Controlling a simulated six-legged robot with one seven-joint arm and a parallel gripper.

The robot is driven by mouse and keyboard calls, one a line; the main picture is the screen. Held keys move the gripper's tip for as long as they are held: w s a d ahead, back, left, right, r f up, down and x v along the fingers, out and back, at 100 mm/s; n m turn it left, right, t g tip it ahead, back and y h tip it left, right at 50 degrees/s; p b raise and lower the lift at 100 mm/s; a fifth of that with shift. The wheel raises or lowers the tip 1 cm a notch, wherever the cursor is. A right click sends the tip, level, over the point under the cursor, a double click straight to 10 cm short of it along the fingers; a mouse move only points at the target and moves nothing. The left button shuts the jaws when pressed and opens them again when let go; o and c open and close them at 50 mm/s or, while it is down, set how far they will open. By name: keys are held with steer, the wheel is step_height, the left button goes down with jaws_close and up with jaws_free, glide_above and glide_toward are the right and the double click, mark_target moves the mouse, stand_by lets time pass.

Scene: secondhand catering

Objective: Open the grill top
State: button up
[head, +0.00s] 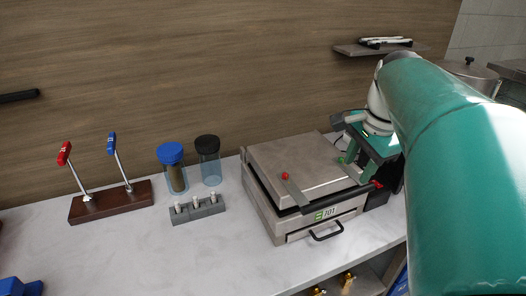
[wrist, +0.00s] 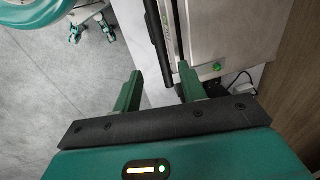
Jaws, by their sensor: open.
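The grill (head: 305,212) is a boxy steel unit on the counter, with its flat grill top (head: 295,160) down. A black handle bar (head: 335,196) runs along the front of the top; it also shows in the wrist view (wrist: 157,40). My gripper (head: 357,170) is at the right side of the grill, close to the right end of the handle. In the wrist view my gripper (wrist: 160,80) is open, and the handle's near end appears between the two green fingers. I cannot tell whether they touch it. The steel top (wrist: 230,30) lies right of the handle there.
Left of the grill stand a grey rack (head: 197,209), a blue-lidded jar (head: 173,170), a black-lidded jar (head: 208,160) and a wooden base with two levers (head: 110,201). A shelf (head: 380,48) hangs behind. The counter front (head: 200,260) is clear.

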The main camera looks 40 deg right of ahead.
mark_target(343, 195)
steer(key=f, duration=0.3)
steer(key=w+f, duration=0.1)
steer(key=f, duration=0.2)
steer(key=w+f, duration=0.1)
steer(key=f, duration=0.3)
steer(key=shift+d+f, duration=0.1)
steer(key=shift+d, duration=0.2)
steer(key=shift+c, duration=0.2)
jaws_close()
